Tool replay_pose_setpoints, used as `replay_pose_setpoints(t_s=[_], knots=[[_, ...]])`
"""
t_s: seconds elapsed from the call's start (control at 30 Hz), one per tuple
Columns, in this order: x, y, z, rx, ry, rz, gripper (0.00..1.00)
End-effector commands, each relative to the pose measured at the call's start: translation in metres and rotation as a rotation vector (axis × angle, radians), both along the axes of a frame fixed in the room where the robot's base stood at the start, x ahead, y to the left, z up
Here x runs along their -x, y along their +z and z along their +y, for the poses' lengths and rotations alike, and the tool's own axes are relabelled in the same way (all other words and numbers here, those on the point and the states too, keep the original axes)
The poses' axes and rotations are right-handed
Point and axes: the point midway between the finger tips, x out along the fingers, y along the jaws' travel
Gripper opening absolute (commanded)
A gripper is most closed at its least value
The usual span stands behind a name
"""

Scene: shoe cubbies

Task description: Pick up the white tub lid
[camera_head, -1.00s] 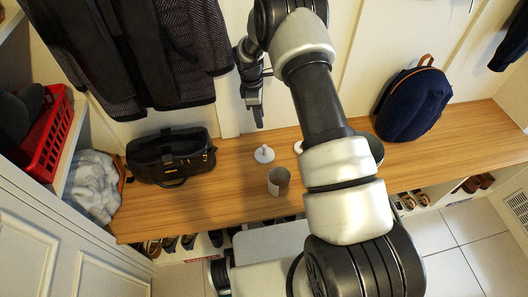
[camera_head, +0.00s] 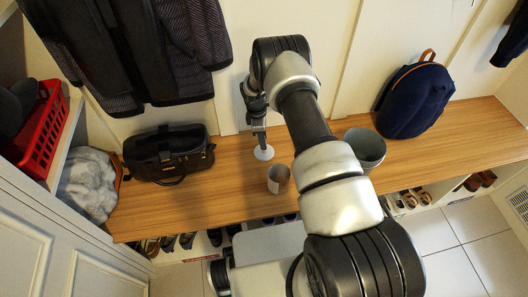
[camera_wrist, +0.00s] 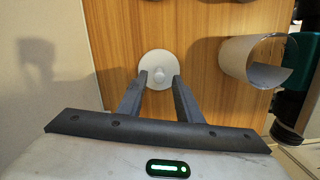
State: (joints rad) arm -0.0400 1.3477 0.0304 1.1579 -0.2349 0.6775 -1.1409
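The white tub lid (camera_head: 264,153) is a round disc with a small knob, lying flat on the wooden bench. It also shows in the wrist view (camera_wrist: 153,62). My gripper (camera_head: 261,139) points down right above the lid. In the wrist view my gripper (camera_wrist: 160,77) has its two fingers apart, with the knob between or just beyond the fingertips. I cannot tell whether the fingers touch the lid. A small open grey-white cylinder (camera_head: 279,181) stands on the bench to the lid's right and nearer the front; it also shows in the wrist view (camera_wrist: 238,58).
The wooden bench (camera_head: 225,196) has free room around the lid. A black bag (camera_head: 168,155) stands at left, a grey bucket (camera_head: 367,148) behind my arm at right, and a navy backpack (camera_head: 414,98) farther right. A dark jacket (camera_head: 150,50) hangs above.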

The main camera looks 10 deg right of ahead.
Motion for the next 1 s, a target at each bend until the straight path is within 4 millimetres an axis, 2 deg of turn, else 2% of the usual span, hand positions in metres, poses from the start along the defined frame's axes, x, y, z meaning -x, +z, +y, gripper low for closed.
replay_pose_setpoints(t_s=[0.1,0.23,0.57,0.7,0.77,1.0], knots=[[0.0,-0.024,-0.001,0.001,0.001,0.003,0.32],[0.0,-0.039,-0.004,0.0,0.0,0.003,0.32],[0.0,-0.045,-0.004,0.0,-0.001,0.001,0.32],[0.0,-0.045,-0.004,0.0,-0.001,0.001,0.08],[0.0,-0.045,-0.004,0.0,-0.001,0.001,0.0],[0.0,-0.044,-0.004,0.0,-0.001,0.001,0.0]])
